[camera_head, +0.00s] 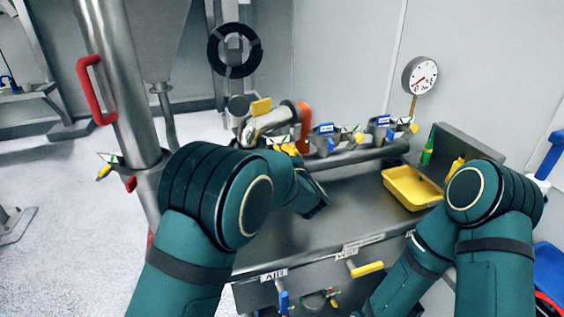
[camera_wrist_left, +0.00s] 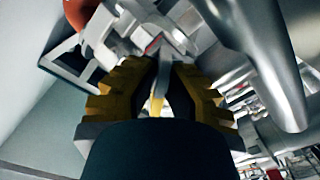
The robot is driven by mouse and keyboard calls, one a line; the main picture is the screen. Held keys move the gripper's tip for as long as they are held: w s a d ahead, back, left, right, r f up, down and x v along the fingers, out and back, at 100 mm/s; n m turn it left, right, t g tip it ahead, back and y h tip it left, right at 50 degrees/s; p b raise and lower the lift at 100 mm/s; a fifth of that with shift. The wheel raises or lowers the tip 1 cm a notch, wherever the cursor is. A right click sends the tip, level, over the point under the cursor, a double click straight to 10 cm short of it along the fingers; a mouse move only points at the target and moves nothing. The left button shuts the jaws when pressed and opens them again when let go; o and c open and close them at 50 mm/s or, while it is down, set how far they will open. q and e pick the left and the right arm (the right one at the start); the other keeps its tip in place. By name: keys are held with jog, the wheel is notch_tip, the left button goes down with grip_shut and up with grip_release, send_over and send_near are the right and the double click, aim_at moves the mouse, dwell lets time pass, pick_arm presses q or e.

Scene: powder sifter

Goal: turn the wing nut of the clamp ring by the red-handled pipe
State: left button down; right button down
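A steel pipe (camera_head: 117,75) with a red handle (camera_head: 88,92) stands at the left in the head view. Near its lower end is a clamp ring (camera_head: 138,170) with a yellow-tipped wing nut (camera_head: 104,172) and a white tag. My left gripper (camera_head: 287,148) is away from it, beside the orange elbow pipe at the bench's back, and mostly hidden by my arm. In the left wrist view its yellow fingers (camera_wrist_left: 162,66) are close together around a thin grey and yellow piece (camera_wrist_left: 157,100); I cannot tell whether they grip it. My right gripper is not visible.
A yellow tray (camera_head: 400,190) is at the right, near a round gauge (camera_head: 420,75). Open floor (camera_head: 60,220) lies at the left.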

pick_arm(q)
jog(key=shift+a+r+n, duration=0.1)
jog(key=shift+r+n, duration=0.05)
jog(key=shift+n, duration=0.45)
jog(key=shift+b, duration=0.3)
jog(key=c, duration=1.1)
grip_release()
jog(key=shift+s, duration=0.15)
jog(key=v, duration=1.1)
jog(key=shift+s, duration=0.25)
